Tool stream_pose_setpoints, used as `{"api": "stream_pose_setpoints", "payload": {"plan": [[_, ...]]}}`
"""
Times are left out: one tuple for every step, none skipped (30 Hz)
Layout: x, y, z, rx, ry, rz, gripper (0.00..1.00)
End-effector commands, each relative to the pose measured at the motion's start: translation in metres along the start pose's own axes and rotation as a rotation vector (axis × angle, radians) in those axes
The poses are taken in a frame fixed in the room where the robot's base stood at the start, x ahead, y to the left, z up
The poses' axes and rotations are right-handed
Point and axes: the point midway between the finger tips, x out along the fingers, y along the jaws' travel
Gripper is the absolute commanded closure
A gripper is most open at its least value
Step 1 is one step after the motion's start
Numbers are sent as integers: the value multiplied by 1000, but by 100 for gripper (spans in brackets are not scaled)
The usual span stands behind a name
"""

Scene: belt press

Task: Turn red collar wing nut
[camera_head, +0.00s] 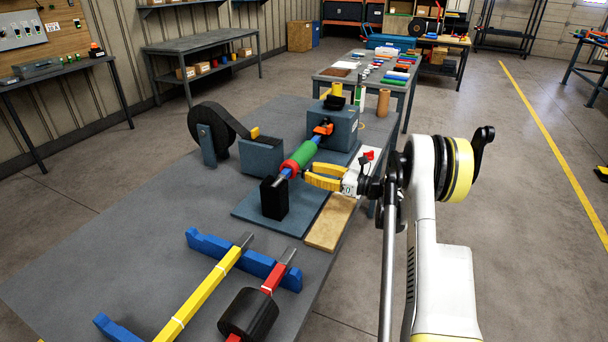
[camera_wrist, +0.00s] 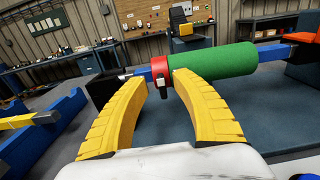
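The red collar (camera_head: 289,166) sits on a blue shaft beside the near end of a green roller (camera_head: 302,154). In the wrist view the red collar (camera_wrist: 160,69) shows just beyond my fingertips, with a small dark wing nut (camera_wrist: 162,83) at its lower front. My gripper (camera_head: 309,176) comes in from the right of the shaft. Its two yellow fingers are apart, and in the wrist view the wing nut appears between the tips of my gripper (camera_wrist: 158,80). I cannot tell whether either finger touches it.
A black block (camera_head: 273,198) holds the near shaft end; a blue-grey housing (camera_head: 333,127) with an orange part stands at the far end. A wooden board (camera_head: 330,222) lies right of the base plate. Yellow and red bars rest on a blue rack (camera_head: 243,258) in front.

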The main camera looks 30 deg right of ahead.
Motion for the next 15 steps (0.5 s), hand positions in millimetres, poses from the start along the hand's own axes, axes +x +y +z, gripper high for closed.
{"api": "stream_pose_setpoints", "payload": {"plan": [[9, 1, -2, 0, 0, 2, 68], [12, 1, -2, 0, 0, 1, 68], [17, 0, -2, 1, 0, 1, 68], [20, 0, -1, 1, 0, 1, 68], [22, 0, -1, 1, 0, 1, 68], [25, 0, 0, 1, 0, 0, 68], [26, 0, 0, 1, -1, 0, 68], [28, 0, 0, 1, -1, -1, 68], [28, 0, 0, 1, -1, -1, 68], [29, 0, 0, 1, -1, -1, 68], [29, 0, 1, 1, -1, -1, 68], [29, 0, 1, 1, -1, -1, 68], [29, 0, 1, 1, -1, -1, 68], [29, 0, 1, 1, -1, -1, 68], [29, 0, 1, 1, -1, -1, 68]]}}
